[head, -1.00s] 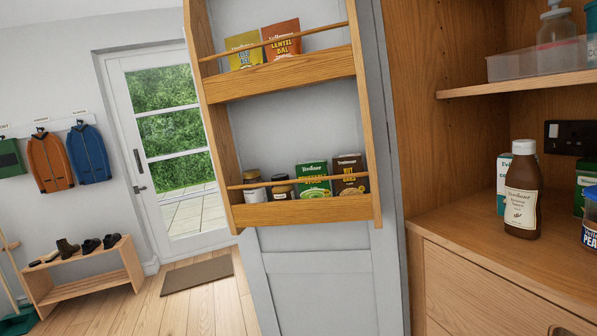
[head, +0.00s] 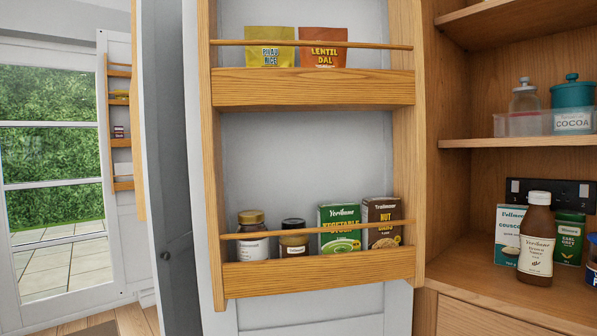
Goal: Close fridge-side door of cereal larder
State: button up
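An open pale grey door (head: 290,150) with a wooden rack on its inner face fills the middle of the view. The rack (head: 312,88) holds two pouches on its upper shelf, and jars and boxes on its lower shelf. The wooden larder (head: 470,120) stands open to its right, next to the rack's right side. I cannot tell from the picture whether this is the fridge-side door. My gripper is not in view, and no door handle on the racked face shows.
Another racked door (head: 121,215) is farther back, beside a glazed door (head: 50,180). A brown sauce bottle (head: 537,240) and boxes stand on the larder counter.

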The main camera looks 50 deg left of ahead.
aim_at(282, 143)
jog(key=j+z, duration=0.15)
jog(key=j, duration=0.25)
jog(key=k+j+z, duration=0.15)
jog(key=j, duration=0.3)
jog(key=j+z, duration=0.1)
jog(key=j, duration=0.3)
jog(key=k+j+z, duration=0.15)
jog(key=j, duration=0.25)
jog(key=k+j+z, duration=0.15)
jog(key=j, duration=0.25)
jog(key=k+j+z, duration=0.15)
jog(key=j, duration=0.2)
jog(key=j+z, duration=0.1)
jog(key=j, duration=0.35)
jog(key=k+j+z, duration=0.15)
jog(key=j, duration=0.3)
jog(key=j+z, duration=0.1)
jog(key=j, duration=0.35)
jog(key=k+j+z, duration=0.1)
jog(key=j, duration=0.35)
jog(key=k+j+z, duration=0.15)
jog(key=j, duration=0.3)
jog(key=k+j+z, duration=0.1)
jog(key=j, duration=0.3)
